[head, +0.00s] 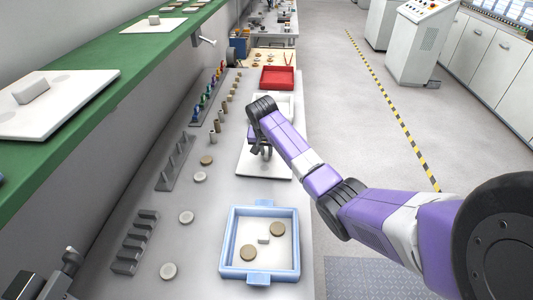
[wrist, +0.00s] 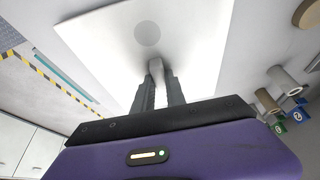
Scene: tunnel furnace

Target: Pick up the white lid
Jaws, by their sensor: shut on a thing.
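The white lid (head: 252,168) is a flat square plate on the grey bench in the head view, partly covered by my arm. In the wrist view the lid (wrist: 205,40) fills the upper middle, with a round grey spot and a small upright block handle (wrist: 156,66). My gripper (head: 265,152) points down over the lid. In the wrist view the gripper's two fingers (wrist: 157,82) are shut on the handle, one on each side. I cannot tell whether the lid touches the bench or is slightly raised.
A blue-rimmed tray (head: 226,245) with discs stands nearer. A white tray (head: 286,102) and a red tray (head: 277,78) lie beyond the lid. Racks (head: 176,162) and loose discs (head: 187,217) line the left. A green shelf (head: 130,68) runs above the bench's left side.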

